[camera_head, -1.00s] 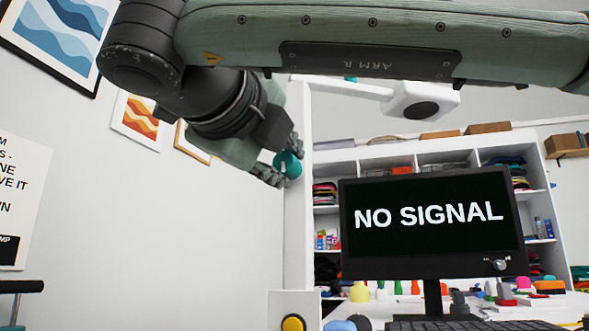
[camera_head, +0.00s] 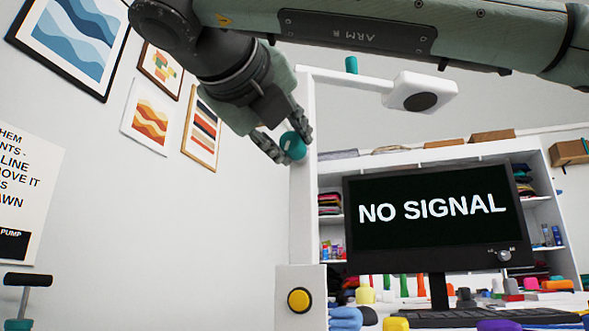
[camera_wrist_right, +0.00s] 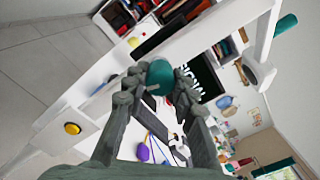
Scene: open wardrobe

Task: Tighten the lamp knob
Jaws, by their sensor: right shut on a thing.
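The white lamp has an upright post (camera_head: 303,205), a slanting arm (camera_head: 345,79) and a white head (camera_head: 419,92) with a dark disc. A round teal knob (camera_head: 295,147) is at the side of the post. My right gripper (camera_head: 287,138) is shut on this knob, one finger on each side. In the right wrist view the knob (camera_wrist_right: 160,76) lies between the fingertips of the right gripper (camera_wrist_right: 153,88). A second teal knob (camera_head: 351,65) stands on top of the lamp arm, and no gripper is on it. My left gripper is not in view.
A monitor (camera_head: 432,217) reading "NO SIGNAL" stands right of the post, before white shelves (camera_head: 548,180). A box with a yellow button (camera_head: 299,300) is below the post. A black T-handle (camera_head: 28,281) is at lower left.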

